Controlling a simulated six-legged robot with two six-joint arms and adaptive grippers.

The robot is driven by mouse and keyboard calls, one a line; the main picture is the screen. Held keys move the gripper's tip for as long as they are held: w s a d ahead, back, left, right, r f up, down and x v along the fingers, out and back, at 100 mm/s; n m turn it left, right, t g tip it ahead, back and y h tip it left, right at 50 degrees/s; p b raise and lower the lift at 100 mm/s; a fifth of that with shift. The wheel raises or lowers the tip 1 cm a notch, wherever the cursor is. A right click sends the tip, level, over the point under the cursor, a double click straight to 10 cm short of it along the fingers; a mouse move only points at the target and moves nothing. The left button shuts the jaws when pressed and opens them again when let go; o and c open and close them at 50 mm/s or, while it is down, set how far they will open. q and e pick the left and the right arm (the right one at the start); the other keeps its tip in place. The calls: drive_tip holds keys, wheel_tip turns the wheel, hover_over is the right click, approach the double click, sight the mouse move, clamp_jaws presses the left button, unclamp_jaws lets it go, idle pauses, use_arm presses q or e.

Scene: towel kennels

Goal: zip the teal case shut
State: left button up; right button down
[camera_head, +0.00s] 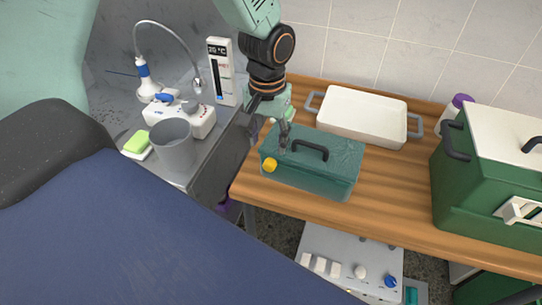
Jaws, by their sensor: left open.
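The teal case (335,174) lies on the wooden table, with a dark handle on its lid. A round yellow piece (270,164) shows on its front left corner; I cannot tell for sure that it is the zip's pull. My left gripper (283,143) points down over the left part of the case, just behind the yellow piece and apart from it in the picture. It is open and holds nothing that I can see. Whether its tips touch the lid is unclear. The zip's track is too small to make out. My right gripper is not in view.
A white tray (361,103) with grey handles stands behind the case. A green box (478,202) with a white lid stands at the right of the table. A grey cup (173,153) and a green sponge (136,142) are at the left. Bare wood (398,190) shows right of the case.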

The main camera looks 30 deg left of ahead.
sight(270, 160)
use_arm(q)
drive_tip(key=f, duration=0.5)
drive_tip(key=shift+w+d+f, duration=0.25)
drive_tip(key=shift+f, duration=0.1)
drive_tip(key=shift+s+f, duration=0.1)
drive_tip(key=shift+f, duration=0.5)
drive_tip(key=shift+s+a+f, duration=0.15)
drive_tip(key=shift+a, duration=0.05)
drive_tip(key=shift+w+d, duration=0.15)
drive_tip(key=shift+w, duration=0.1)
drive_tip(key=c, duration=0.3)
drive_tip(key=shift+s, duration=0.15)
drive_tip(key=c, duration=0.5)
clamp_jaws()
